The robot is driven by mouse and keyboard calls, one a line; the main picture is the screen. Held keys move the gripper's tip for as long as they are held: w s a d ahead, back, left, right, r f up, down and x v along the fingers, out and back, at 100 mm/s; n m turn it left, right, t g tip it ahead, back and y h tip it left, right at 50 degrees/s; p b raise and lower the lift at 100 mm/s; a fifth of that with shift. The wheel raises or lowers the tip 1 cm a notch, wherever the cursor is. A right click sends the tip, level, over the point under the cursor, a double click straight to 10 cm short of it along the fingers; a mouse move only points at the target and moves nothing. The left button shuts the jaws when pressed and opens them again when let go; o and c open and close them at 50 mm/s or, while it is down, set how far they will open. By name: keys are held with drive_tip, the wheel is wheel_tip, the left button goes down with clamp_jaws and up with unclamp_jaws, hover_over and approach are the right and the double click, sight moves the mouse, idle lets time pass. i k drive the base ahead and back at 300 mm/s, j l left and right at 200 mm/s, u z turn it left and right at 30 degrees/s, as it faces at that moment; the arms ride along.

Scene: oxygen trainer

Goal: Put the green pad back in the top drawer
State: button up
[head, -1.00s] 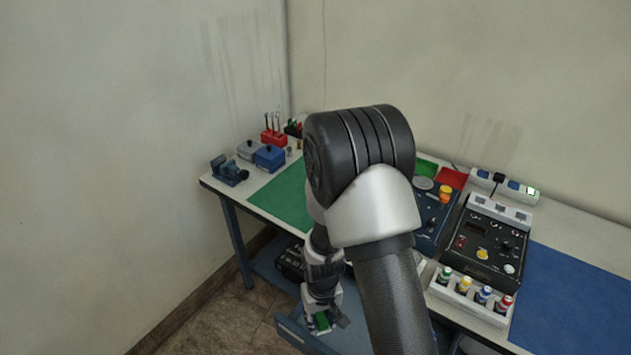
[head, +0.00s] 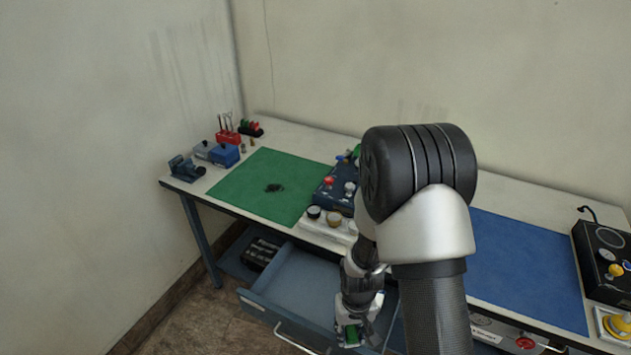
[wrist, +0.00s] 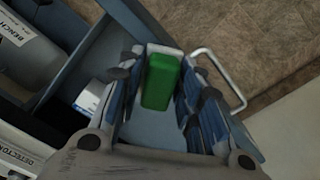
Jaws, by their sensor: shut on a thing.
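The green pad (head: 352,334) is a small green block between the fingers of my gripper (head: 358,331). In the wrist view the pad (wrist: 161,80) fills the space between both fingers of my gripper (wrist: 160,84), and my gripper is shut on it. The top drawer (head: 288,284) is blue-grey and pulled open under the bench. Its visible floor is bare; my arm hides its right part. My gripper is over the right front part of the drawer in the head view. I cannot tell its height above the drawer floor.
The drawer's bar handle (head: 292,338) sticks out at the front and shows in the wrist view (wrist: 226,78). A dark item lies on a lower shelf (head: 236,262). The bench carries a green mat (head: 255,190), a blue mat (head: 510,255) and several devices.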

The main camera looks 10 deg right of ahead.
sight(310, 285)
drive_tip(key=i+j+z, duration=0.2)
drive_tip(key=j, duration=0.15)
drive_tip(key=i+j+z, duration=0.25)
drive_tip(key=j, duration=0.15)
drive_tip(key=j+z, duration=0.2)
drive_tip(key=j, duration=0.2)
